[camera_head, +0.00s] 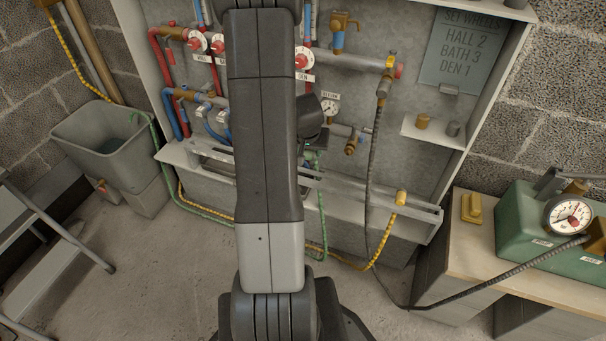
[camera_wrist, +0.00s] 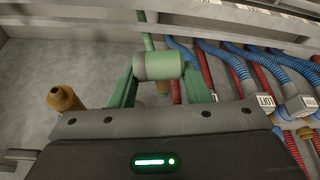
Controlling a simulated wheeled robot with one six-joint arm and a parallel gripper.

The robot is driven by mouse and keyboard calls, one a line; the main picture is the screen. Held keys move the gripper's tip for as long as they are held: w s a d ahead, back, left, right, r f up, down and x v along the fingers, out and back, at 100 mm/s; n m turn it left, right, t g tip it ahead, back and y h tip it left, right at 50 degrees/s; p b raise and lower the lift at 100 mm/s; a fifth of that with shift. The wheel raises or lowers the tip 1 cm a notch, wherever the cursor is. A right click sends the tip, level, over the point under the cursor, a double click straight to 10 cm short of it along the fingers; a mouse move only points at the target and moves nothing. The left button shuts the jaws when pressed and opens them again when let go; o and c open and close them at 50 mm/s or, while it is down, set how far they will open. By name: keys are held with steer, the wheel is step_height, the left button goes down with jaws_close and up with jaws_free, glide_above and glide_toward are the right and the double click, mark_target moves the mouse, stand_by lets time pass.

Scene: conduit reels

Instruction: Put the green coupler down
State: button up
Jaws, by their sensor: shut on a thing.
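The green coupler (camera_wrist: 165,66) is a short cylinder with a grey end band. It lies crosswise between the two green fingers of my gripper (camera_wrist: 159,73), which is shut on it in the wrist view. A green hose (camera_wrist: 148,42) shows just behind the coupler; I cannot tell whether it joins it. In the head view my arm covers most of the gripper, and the coupler cannot be made out. A green hose (camera_head: 322,215) hangs there just right of my arm.
Blue and red ribbed hoses (camera_wrist: 235,68) with label tags crowd the right of the wrist view. A brass fitting (camera_wrist: 64,98) stands at left. A long rail (camera_head: 350,190) runs along the panel front. A grey bin (camera_head: 100,130) and a bench with a green gauge box (camera_head: 530,225) flank the panel.

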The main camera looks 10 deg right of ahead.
mark_target(307, 154)
step_height(307, 154, down, 8)
steer(key=b, duration=0.5)
steer(key=shift+f, duration=0.15)
steer(key=shift+f+b, duration=0.15)
steer(key=shift+b, duration=0.2)
steer(key=o, duration=1.1)
steer(key=shift+c, duration=0.2)
steer(key=p+v, duration=0.6)
steer(key=v, duration=0.6)
steer(key=shift+r, duration=0.3)
steer(key=shift+w+f, duration=0.1)
steer(key=shift+f, duration=0.05)
